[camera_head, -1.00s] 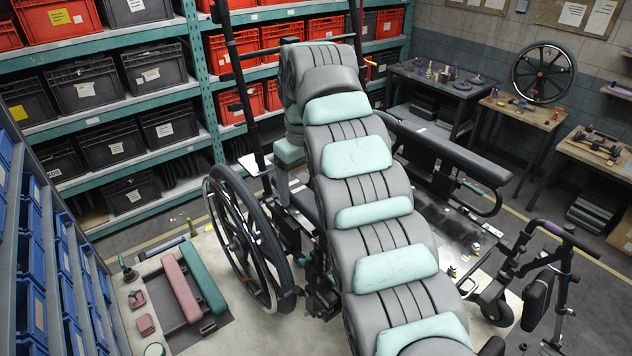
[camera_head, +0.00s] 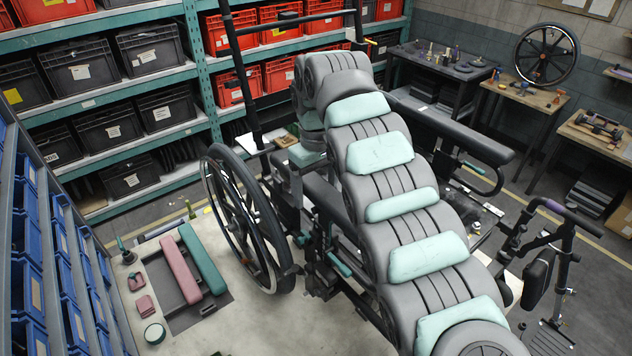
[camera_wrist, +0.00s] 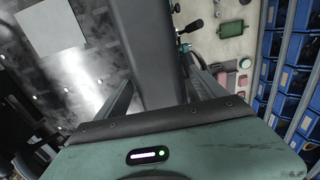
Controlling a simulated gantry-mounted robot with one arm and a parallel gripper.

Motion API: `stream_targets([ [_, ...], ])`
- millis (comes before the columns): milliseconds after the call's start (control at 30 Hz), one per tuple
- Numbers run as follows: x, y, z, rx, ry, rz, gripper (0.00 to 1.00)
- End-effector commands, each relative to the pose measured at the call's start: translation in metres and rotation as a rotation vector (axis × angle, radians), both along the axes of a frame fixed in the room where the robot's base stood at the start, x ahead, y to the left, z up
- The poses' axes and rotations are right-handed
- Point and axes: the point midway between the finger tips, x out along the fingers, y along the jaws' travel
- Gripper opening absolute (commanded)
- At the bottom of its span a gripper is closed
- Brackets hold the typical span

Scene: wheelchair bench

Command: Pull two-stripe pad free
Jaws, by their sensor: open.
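A long dark grey pad (camera_wrist: 147,45) runs between the spread fingers of my gripper (camera_wrist: 158,70) in the wrist view. The fingers stand apart, one on each side of the pad. I cannot tell whether they touch it. In the head view, a dark grey pad (camera_head: 325,197) on the wheelchair's near side shows below my teal gripper housing, partly hidden by my arm. Another long grey pad (camera_head: 455,130) is on the wheelchair's far side. No stripes can be made out on either pad. A pink pad (camera_head: 180,271) and a teal pad (camera_head: 203,259) lie side by side at lower left.
A large wheel (camera_head: 245,222) stands left of the frame. Blue bins (camera_head: 30,240) line the left edge. Shelves hold black crates (camera_head: 82,62) and red crates (camera_head: 230,86). Workbenches (camera_head: 610,138) stand at the right. Small pink blocks (camera_head: 146,305) lie on the pale surface at lower left.

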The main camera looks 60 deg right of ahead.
Motion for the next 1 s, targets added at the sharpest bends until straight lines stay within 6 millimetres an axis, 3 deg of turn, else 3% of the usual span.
stream_targets([
  [200, 0.0001, 0.0002, -0.0002, 0.0, 0.0, 0.0, 0.78],
  [1000, 0.0001, 0.0003, -0.0004, 0.0, 0.001, 0.0, 0.13],
])
